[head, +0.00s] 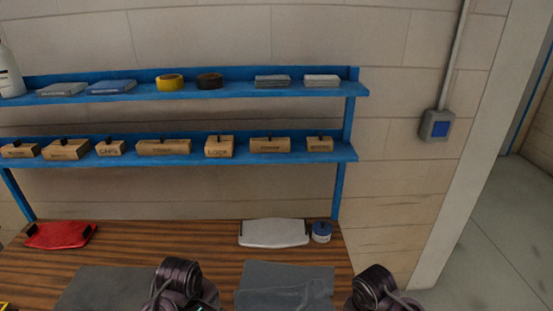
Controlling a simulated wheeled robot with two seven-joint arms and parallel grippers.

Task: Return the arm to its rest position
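Two dark, rounded arm parts of mine show at the bottom edge of the head view, one left of centre and one right of centre. They look like joints with cables. The fingers of my left and right grippers do not show, so I cannot see whether they hold anything. No held object is visible. The wooden workbench (213,240) lies behind and around these parts, with a grey mat (100,286) at the left and another grey mat (290,274) near the middle.
A red tray (61,235), a white tray (273,233) and a blue-and-white round container (321,232) stand along the bench's back. A blue two-level shelf (250,89) above holds several boxes, tape rolls and packets. A wall switch box (437,126) is at the right, with open floor (500,250) beyond.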

